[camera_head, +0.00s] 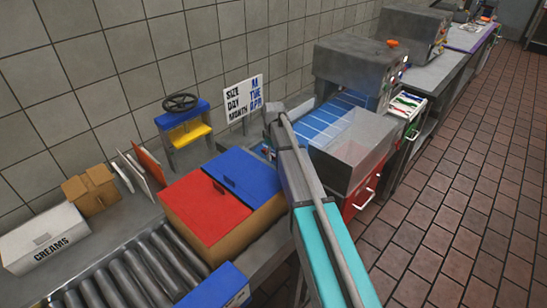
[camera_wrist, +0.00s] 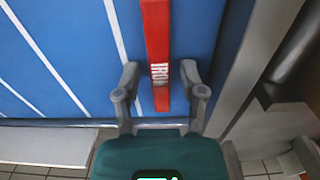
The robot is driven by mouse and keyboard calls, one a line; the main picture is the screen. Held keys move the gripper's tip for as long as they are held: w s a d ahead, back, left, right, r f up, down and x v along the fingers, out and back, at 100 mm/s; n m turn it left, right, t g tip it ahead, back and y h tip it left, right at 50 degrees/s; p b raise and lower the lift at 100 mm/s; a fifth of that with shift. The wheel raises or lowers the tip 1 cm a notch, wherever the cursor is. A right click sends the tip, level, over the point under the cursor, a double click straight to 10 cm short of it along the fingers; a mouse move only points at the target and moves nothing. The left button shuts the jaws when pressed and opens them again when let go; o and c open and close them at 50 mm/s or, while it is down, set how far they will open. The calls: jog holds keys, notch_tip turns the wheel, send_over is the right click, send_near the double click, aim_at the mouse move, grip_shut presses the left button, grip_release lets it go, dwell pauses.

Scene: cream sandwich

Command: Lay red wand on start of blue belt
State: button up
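The red wand (camera_wrist: 158,45), with white lettering, shows in the wrist view over the blue belt (camera_wrist: 60,60) with white lines. It looks laid on the belt, but I cannot tell contact for certain. My gripper (camera_wrist: 160,80) is open, with one finger on each side of the wand's near part and a gap on both sides. In the head view the blue belt (camera_head: 322,124) runs into a grey machine. The wand is not visible there, and my arm hides most of my gripper.
The grey machine (camera_head: 352,68) stands over the belt. A box with red and blue lids (camera_head: 205,205), a yellow and blue press (camera_head: 188,132) and a roller conveyor (camera_head: 125,280) are to the left. The tiled floor at right is clear.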

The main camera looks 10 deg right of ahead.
grip_shut()
jog(key=shift+r, duration=0.1)
notch_tip(320, 180, up, 3)
jog(key=p, duration=0.2)
jog(key=shift+f+p, duration=0.2)
jog(key=shift+p, duration=0.2)
jog(key=s+r+p, duration=1)
jog(key=s, duration=0.4)
jog(key=shift+d, duration=0.35)
jog(key=shift+r, duration=0.1)
